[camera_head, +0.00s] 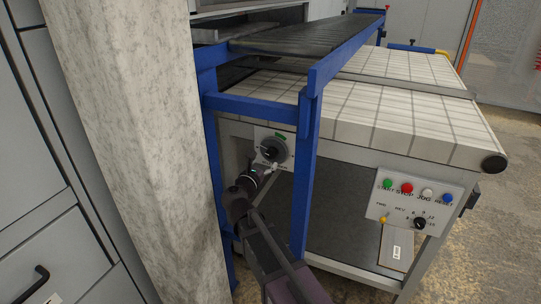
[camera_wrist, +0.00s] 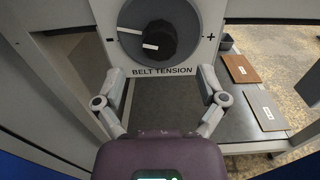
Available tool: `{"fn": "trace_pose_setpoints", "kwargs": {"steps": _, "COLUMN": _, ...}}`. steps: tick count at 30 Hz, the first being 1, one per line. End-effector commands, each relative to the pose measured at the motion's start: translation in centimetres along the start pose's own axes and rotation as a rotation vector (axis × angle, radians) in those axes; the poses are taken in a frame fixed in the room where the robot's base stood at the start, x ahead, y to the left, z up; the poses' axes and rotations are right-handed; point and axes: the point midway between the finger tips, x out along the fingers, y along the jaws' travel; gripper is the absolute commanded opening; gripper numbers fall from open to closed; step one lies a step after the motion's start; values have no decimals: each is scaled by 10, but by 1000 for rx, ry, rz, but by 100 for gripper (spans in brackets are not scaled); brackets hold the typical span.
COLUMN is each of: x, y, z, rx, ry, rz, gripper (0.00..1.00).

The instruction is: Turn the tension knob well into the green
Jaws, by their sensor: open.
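The tension knob (camera_wrist: 160,44) is black and round, in a grey dial on a white panel lettered BELT TENSION (camera_wrist: 161,71). Minus is at left, plus at right. Two white marks show at the knob's left; which is its pointer I cannot tell for sure. The dial's top is cut off in the wrist view. In the head view the knob (camera_head: 270,154) sits under a green mark (camera_head: 281,137) at the dial's upper edge. My gripper (camera_wrist: 163,82) is open and empty, its fingers spread below the knob, apparently not touching it. It also shows in the head view (camera_head: 269,170).
A blue frame post (camera_head: 305,185) stands close to the right of my arm. A pale pillar (camera_head: 140,130) fills the left. A button panel (camera_head: 415,205) is at right. Brown (camera_wrist: 240,68) and grey (camera_wrist: 264,105) boards lie to the right in the wrist view.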

Motion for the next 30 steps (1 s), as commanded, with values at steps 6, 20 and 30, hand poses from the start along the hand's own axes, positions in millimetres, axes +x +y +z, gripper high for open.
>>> {"fn": "trace_pose_setpoints", "kwargs": {"steps": 6, "x": 34, "y": 1, "z": 0, "rx": 0, "ry": 0, "rz": -2, "gripper": 91}}
{"fn": "trace_pose_setpoints", "kwargs": {"steps": 20, "x": 58, "y": 1, "z": 0, "rx": 0, "ry": 0, "rz": 2, "gripper": 91}}
{"fn": "trace_pose_setpoints", "kwargs": {"steps": 30, "x": 58, "y": 1, "z": 0, "rx": 0, "ry": 0, "rz": 2, "gripper": 52}}
